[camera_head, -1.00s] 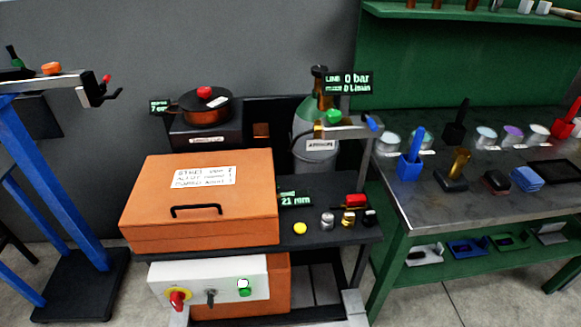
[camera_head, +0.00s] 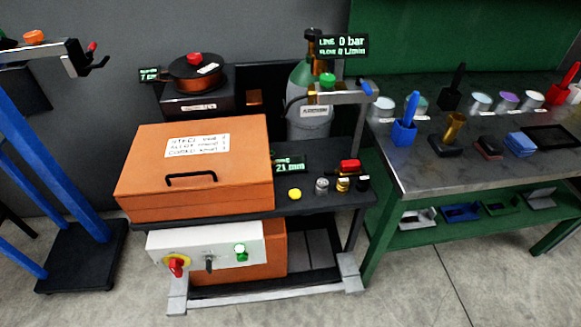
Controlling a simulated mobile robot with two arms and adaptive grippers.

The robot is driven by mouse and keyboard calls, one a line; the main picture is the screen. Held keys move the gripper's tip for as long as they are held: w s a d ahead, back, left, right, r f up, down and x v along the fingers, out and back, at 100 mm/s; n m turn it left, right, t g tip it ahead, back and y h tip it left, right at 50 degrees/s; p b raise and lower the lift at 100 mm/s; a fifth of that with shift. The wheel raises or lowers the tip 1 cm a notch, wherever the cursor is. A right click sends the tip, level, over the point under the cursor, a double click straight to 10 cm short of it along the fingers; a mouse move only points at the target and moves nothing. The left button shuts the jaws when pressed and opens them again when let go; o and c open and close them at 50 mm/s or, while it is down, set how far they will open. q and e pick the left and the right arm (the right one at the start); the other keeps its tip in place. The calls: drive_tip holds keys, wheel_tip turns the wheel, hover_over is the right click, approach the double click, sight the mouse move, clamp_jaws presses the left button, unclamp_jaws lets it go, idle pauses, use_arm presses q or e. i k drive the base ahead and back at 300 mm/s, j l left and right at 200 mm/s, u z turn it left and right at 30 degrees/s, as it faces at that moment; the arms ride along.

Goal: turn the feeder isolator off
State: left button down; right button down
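A white control panel (camera_head: 213,244) is on the front of the cart, below the orange box. At its left is a red rotary handle (camera_head: 176,266) on a yellow plate, which looks like the isolator; its exact setting is too small to read. A black selector knob (camera_head: 209,262) is in the panel's middle. A green button or lamp (camera_head: 241,252) with a bright centre is at its right. Neither of my grippers shows in the head view.
The orange box (camera_head: 250,170) with a black handle sits on the dark cart above the panel. A blue stand (camera_head: 62,180) is at the left, a green workbench (camera_head: 385,235) at the right. Open floor (camera_head: 440,290) lies in front of the bench.

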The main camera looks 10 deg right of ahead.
sight(176, 264)
drive_tip(key=u, duration=1.05)
drive_tip(key=i+j+z, duration=0.1)
drive_tip(key=j+z, duration=0.15)
drive_tip(key=j, duration=1.05)
drive_tip(key=j+z, duration=0.3)
drive_tip(key=j, duration=1.05)
